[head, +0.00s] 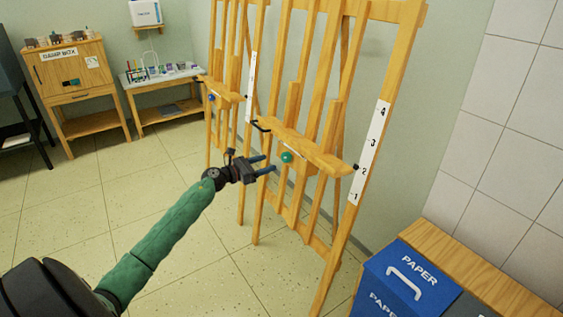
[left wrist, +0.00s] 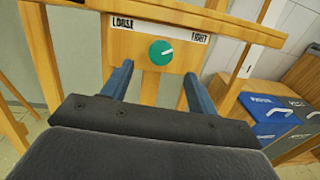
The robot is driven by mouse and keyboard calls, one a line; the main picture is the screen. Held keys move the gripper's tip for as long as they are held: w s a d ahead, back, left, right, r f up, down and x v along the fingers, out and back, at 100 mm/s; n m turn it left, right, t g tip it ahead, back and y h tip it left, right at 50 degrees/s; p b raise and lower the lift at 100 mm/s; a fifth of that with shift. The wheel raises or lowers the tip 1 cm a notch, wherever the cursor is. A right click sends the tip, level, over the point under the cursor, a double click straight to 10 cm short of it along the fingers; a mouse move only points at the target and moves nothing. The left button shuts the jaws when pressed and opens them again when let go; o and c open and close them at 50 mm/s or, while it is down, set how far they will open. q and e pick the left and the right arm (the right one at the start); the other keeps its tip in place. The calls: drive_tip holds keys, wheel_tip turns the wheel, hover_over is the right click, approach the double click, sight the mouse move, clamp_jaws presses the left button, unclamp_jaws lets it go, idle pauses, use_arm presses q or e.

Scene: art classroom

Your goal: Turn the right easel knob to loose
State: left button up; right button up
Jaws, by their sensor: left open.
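The right easel (head: 330,170) is wooden, with a green round knob (head: 287,157) below its ledge. In the left wrist view the knob (left wrist: 161,52) sits under a white label (left wrist: 160,30) reading LOOSE at left and TIGHT at right. Its white pointer mark is turned to the right, towards TIGHT. My left gripper (head: 270,163) is open, with its fingers pointing at the knob from the left in the head view. In the left wrist view the fingers (left wrist: 156,82) stand on either side below the knob, apart from it. My right gripper is not in view.
A second easel (head: 226,85) with a blue knob (head: 211,97) stands behind at left. A blue PAPER bin (head: 408,285) stands at front right by a wooden cabinet edge. A damp box (head: 72,70) and a side table (head: 160,82) stand far left. Floor between is clear.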

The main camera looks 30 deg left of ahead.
sight(283, 157)
use_arm(q)
drive_tip(key=shift+p+x, duration=0.6)
drive_tip(key=shift+x, duration=3.2)
drive_tip(key=shift+d, duration=0.1)
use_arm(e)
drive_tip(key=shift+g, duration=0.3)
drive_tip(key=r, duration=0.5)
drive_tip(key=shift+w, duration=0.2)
use_arm(q)
drive_tip(key=c, duration=1)
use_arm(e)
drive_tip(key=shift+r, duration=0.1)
